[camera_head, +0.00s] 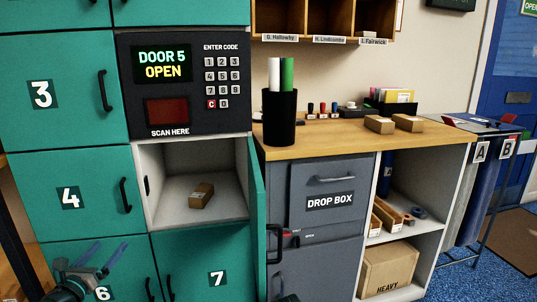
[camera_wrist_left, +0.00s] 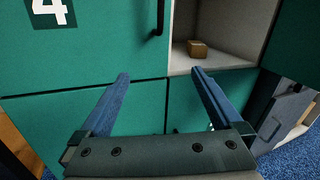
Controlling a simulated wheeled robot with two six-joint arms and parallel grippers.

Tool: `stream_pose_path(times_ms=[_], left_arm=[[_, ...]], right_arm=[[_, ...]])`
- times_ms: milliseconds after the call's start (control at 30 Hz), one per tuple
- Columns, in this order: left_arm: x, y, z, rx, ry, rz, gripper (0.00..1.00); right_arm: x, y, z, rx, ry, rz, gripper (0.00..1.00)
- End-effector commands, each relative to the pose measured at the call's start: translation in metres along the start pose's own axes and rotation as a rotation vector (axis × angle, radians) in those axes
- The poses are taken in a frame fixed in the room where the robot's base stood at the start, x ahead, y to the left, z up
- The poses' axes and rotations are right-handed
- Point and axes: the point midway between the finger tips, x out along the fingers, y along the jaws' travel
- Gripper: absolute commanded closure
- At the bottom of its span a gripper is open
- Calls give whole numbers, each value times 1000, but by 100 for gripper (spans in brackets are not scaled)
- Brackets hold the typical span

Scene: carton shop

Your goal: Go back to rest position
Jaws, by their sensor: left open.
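My left gripper (camera_head: 88,258) is low at the left in the head view, in front of the lower green locker doors. Its two blue fingers (camera_wrist_left: 162,76) are spread apart with nothing between them in the left wrist view. A small brown carton (camera_head: 201,195) lies on the floor of the open locker compartment (camera_head: 170,208), apart from the gripper. The carton also shows in the left wrist view (camera_wrist_left: 198,48). The compartment's green door (camera_head: 258,215) stands open, seen nearly edge-on. My right gripper cannot be made out.
The locker panel screen (camera_head: 162,63) reads "DOOR 5 OPEN". Right of the open door stands a grey drop box (camera_head: 330,180) under a wooden counter (camera_head: 340,141). A shelf there holds a carton marked HEAVY (camera_head: 388,270). Blue floor (camera_head: 455,282) is clear at the lower right.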

Motion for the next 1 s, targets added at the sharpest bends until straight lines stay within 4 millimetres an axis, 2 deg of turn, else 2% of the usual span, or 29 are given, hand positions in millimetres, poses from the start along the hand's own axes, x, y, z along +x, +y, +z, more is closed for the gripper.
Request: stream_pose_path(times_ms=[167, 367, 567, 667, 767, 867, 967, 1000], left_arm=[[14, -5, 10, -113, -45, 54, 0], [34, -12, 20, -334, -118, 152, 0], [56, -28, 17, -703, -198, 300, 0], [64, -45, 0, -977, -228, 418, 0], [66, -70, -30, -1255, -234, 562, 0], [59, -105, -69, -1511, -215, 733, 0], [42, -150, -112, -1730, -175, 941, 0], [32, -171, -129, -1803, -155, 1036, 0]], right_arm=[[-3, 0, 0, 0, 0, 0, 73], [-8, 1, 1, -1, 0, 0, 73], [-16, 2, 1, -1, 0, 1, 73], [-21, 2, 1, -2, -1, 1, 73], [-26, 3, 2, -2, -1, 1, 73], [-31, 3, 2, -3, -1, 1, 73], [-36, 4, 2, -3, -1, 2, 73], [-38, 4, 2, -3, -1, 2, 73]])
